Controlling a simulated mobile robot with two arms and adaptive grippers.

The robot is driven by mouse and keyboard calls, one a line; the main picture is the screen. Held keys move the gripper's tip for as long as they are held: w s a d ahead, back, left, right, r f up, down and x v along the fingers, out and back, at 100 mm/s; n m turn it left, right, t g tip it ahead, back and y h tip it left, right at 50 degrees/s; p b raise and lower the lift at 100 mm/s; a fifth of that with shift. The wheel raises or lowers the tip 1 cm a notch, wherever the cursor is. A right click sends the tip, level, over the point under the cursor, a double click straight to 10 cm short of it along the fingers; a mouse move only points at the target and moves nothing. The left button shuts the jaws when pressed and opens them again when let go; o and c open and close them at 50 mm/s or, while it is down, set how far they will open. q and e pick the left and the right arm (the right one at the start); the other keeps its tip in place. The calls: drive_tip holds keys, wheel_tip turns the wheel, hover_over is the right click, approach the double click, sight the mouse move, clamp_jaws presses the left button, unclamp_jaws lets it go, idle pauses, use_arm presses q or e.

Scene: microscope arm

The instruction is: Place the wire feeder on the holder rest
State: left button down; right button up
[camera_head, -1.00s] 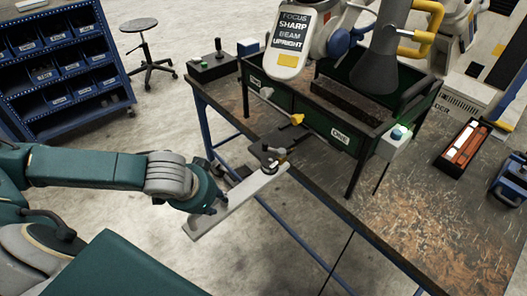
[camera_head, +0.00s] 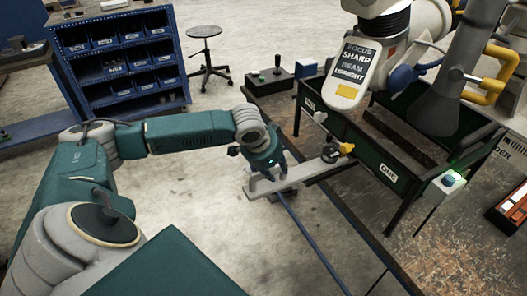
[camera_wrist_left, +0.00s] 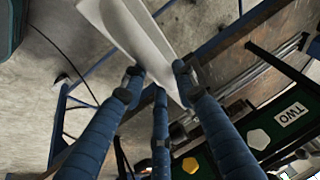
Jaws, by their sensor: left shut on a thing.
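My left gripper (camera_head: 268,178) is shut on a long flat pale-grey bar (camera_head: 305,175). In the left wrist view the fingers (camera_wrist_left: 158,88) close around the bar (camera_wrist_left: 140,30). The bar sticks out past the bench edge. At its far end sits a dark clamp-like fitting (camera_head: 332,154), close to a yellow knob (camera_head: 346,147) on the front of a dark green bin. I cannot tell for sure which part is the wire feeder or the holder rest. My right gripper is out of view.
The green bin labelled ONE (camera_head: 388,172) stands on the workbench (camera_head: 450,235). A grey microscope-like head with a sign (camera_head: 352,72) hangs above. A control box (camera_head: 270,80) stands at the bench's far corner. A stool (camera_head: 205,31) and blue bin rack (camera_head: 120,60) stand behind.

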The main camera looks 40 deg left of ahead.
use_arm(q)
drive_tip(key=p, duration=0.1)
hover_over(289, 171)
drive_tip(key=s, duration=0.2)
drive_tip(key=shift+r, duration=0.35)
drive_tip(key=shift+w+f, duration=0.15)
drive_tip(key=shift+w, duration=0.4)
drive_tip(key=shift+f+p, duration=0.85)
drive_tip(key=shift+f, duration=0.6)
drive_tip(key=shift+s+f, duration=0.2)
drive_tip(key=shift+f, duration=0.1)
drive_tip(key=c, duration=1.6)
unclamp_jaws()
drive_tip(key=shift+s+f, duration=0.15)
drive_tip(key=shift+f, duration=0.1)
drive_tip(key=shift+o, duration=1.3)
drive_tip(key=b+v, duration=0.1)
drive_tip(key=v, duration=1.1)
drive_tip(key=shift+r+b, duration=0.1)
drive_tip(key=shift+b, duration=0.3)
